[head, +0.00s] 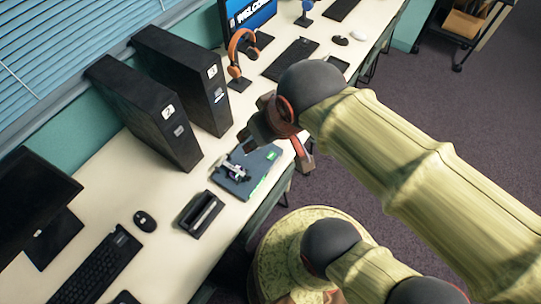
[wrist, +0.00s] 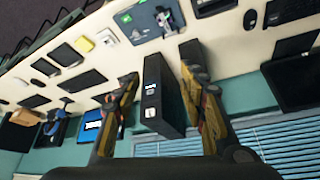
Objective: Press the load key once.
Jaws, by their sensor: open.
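A flat grey-blue device (head: 263,162) with green patches lies on the desk, and a small white and purple part sits on its left side. It also shows at the top of the wrist view (wrist: 142,33). No key labelled load can be read; the marks are too small. My gripper (head: 278,128) is above the desk, beyond the device in the head view and apart from it. In the wrist view its two fingers (wrist: 160,64) are spread, with a black tower showing between them. It appears to hold nothing.
Two black towers (head: 186,75) stand left of my gripper. An orange headset (head: 238,50) on a stand is behind it. A black tray-like holder (head: 199,213), mouse (head: 145,221) and keyboard (head: 95,272) lie nearer. A round greenish stool (head: 283,240) stands by the desk.

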